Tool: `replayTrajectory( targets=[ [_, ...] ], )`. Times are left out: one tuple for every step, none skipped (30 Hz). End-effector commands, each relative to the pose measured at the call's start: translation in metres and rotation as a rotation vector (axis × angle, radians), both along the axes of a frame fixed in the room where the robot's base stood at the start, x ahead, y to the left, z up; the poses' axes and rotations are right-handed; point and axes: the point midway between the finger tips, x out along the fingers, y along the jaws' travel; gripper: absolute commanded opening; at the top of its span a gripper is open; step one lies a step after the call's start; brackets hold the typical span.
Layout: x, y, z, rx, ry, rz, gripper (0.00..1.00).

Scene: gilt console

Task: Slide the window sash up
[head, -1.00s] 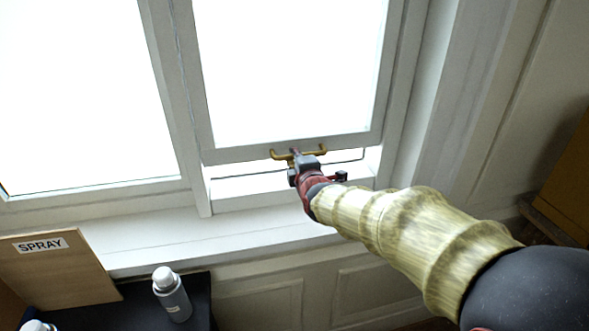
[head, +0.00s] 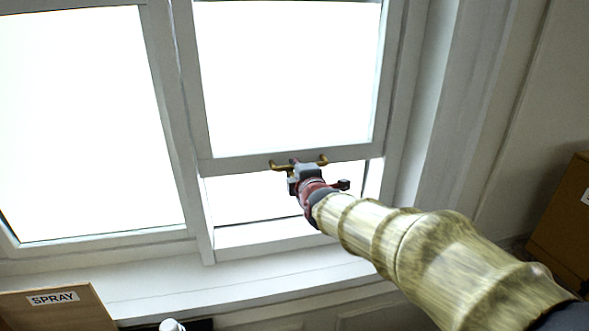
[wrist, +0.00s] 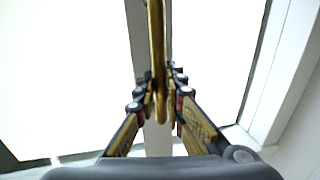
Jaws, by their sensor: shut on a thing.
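The window sash (head: 283,160) is a white frame with a bright pane, on the right side of the window in the head view. It stands raised, with an open gap between its bottom rail and the sill. A brass handle (head: 321,161) is fixed on its bottom rail; it also shows in the wrist view (wrist: 157,40). My gripper (head: 296,166) is shut on this handle. In the wrist view its fingers (wrist: 161,100) close on the brass bar from both sides. The middle of the handle is hidden by the gripper in the head view.
A fixed pane (head: 90,125) stands to the left. The white sill (head: 230,285) runs below. A wooden board labelled SPRAY (head: 55,310) and a white-capped bottle (head: 172,325) are at the lower left. A brown box (head: 565,225) is at the right.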

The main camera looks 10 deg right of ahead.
Motion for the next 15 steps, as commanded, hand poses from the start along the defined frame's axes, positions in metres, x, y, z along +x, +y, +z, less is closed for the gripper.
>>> replayTrajectory(
  targets=[
    [0.0002,0.0,0.002,0.0,-0.004,0.0,0.0],
    [0.0002,0.0,0.0019,0.0,-0.004,0.0,0.0],
    [0.0002,0.0,0.0019,0.0,-0.004,0.0,0.0],
    [0.0002,0.0,0.0018,0.0,-0.004,0.0,0.0],
    [0.0002,-0.0001,0.0018,0.0,-0.004,0.0,0.0],
    [0.0002,-0.0001,0.0017,0.0,-0.004,0.0,0.13],
    [0.0002,-0.0001,0.0017,0.0,-0.004,0.0,0.15],
    [0.0001,-0.0001,0.0016,0.0,-0.003,0.0,0.16],
    [0.0002,-0.0001,0.0014,0.0,-0.003,0.0,0.19],
    [0.0001,-0.0001,0.0012,0.0,-0.003,0.0,0.2],
    [0.0001,0.0,0.001,0.0,-0.002,0.0,0.22],
    [0.0001,0.0,0.0008,0.0,-0.002,0.0,0.24],
    [0.0001,0.0,0.0007,0.0,-0.002,0.0,0.26],
    [0.0001,0.0,0.0006,0.0,-0.002,0.0,0.27],
    [0.0001,0.0,0.0004,0.0,-0.001,0.0,0.27]
  ],
)
